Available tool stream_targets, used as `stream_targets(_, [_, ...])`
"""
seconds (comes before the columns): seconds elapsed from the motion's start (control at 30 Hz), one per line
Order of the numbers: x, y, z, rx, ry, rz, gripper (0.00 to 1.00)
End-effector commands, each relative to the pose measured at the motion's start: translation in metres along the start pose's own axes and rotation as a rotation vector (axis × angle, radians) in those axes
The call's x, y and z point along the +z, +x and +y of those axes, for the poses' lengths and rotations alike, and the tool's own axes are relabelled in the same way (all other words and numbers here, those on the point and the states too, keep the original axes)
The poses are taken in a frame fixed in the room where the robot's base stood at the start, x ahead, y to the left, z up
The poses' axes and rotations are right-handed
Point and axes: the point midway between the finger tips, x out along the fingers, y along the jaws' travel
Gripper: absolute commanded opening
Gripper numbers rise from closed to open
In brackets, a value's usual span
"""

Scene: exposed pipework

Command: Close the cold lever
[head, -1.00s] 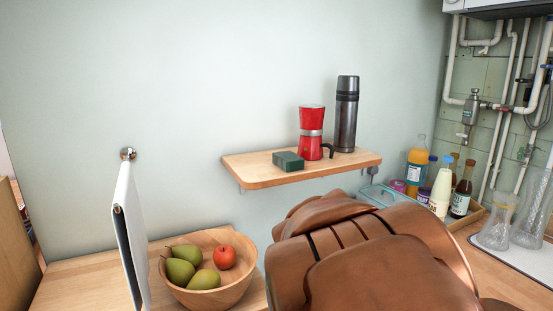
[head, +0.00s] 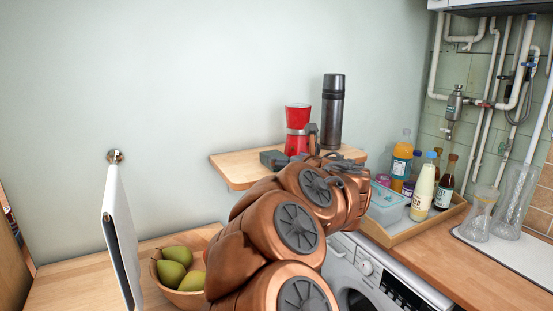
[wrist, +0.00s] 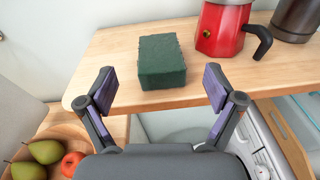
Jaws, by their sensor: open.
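The pipework (head: 492,105) is on the tiled wall at the upper right of the head view. A small blue part (head: 530,64), perhaps the cold lever, shows among the white pipes. It is too small to tell its position or whether it is open. A red fitting (head: 480,103) sits lower, beside a grey cylinder. My gripper (wrist: 160,84) is open and empty in the wrist view, its fingers spread in front of the shelf edge near a green sponge (wrist: 162,62). It is well left of the pipes, which are not in the wrist view.
The wooden shelf (head: 238,174) holds a red moka pot (head: 297,117) and a dark flask (head: 332,110). Bottles stand in a tray (head: 410,238) on the right counter, with glass vessels (head: 513,200) beside it. A fruit bowl (head: 190,298) and washing machine (head: 370,275) are below.

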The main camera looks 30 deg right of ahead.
Motion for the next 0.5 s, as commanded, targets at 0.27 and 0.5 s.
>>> stream_targets(0.27, [-0.009,0.009,0.007,0.058,-0.073,0.025,0.92])
stream_targets(0.5, [-0.010,0.027,0.007,0.056,-0.070,0.026,0.92])
